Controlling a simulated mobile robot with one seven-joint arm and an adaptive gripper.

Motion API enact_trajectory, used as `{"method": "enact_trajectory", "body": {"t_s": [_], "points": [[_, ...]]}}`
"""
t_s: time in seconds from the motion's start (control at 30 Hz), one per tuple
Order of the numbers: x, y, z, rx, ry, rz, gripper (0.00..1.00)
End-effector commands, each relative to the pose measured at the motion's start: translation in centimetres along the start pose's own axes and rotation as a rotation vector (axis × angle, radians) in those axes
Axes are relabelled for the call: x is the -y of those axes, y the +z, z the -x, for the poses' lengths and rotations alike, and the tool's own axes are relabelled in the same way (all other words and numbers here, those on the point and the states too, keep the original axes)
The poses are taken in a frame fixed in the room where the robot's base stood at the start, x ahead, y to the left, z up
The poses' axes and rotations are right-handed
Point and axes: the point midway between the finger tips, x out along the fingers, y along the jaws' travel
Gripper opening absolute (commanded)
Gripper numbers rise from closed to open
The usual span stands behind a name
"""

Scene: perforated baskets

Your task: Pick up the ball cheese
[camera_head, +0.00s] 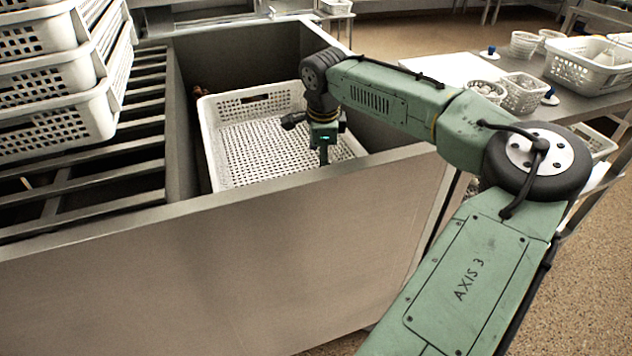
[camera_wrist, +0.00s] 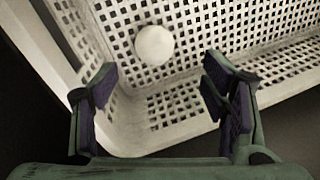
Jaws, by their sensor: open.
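The ball cheese (camera_wrist: 154,45) is a small, round, pale ball. In the wrist view it lies on the perforated floor of a white basket, near a corner. My gripper (camera_wrist: 160,95) is open and empty, with its two fingers spread left and right. The ball shows beyond the fingertips, apart from them and roughly between them. In the head view my gripper (camera_head: 324,158) hangs over the near right part of the white basket (camera_head: 208,140), which stands in a metal sink. The ball is not visible in the head view.
The sink's metal walls (camera_head: 290,184) rise around the basket. Stacked white baskets (camera_head: 55,130) stand on a slatted rack (camera_head: 80,190) at the left. A table at the right holds more baskets (camera_head: 590,65) and a white board (camera_head: 450,68).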

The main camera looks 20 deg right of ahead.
Motion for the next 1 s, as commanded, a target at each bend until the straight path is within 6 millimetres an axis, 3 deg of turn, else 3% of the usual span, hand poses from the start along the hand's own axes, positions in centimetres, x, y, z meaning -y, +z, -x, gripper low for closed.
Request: {"method": "enact_trajectory", "body": {"t_s": [0.13,0.37,0.7,1.0], "points": [[0.0,0.2,-2.4,0.001,0.000,0.004,0.67],[-0.1,0.3,-4.3,0.003,-0.003,0.007,0.67],[-0.7,0.5,-8.7,0.004,-0.004,0.006,0.67],[-0.7,0.5,-9.1,0.004,-0.005,0.006,0.66]]}}
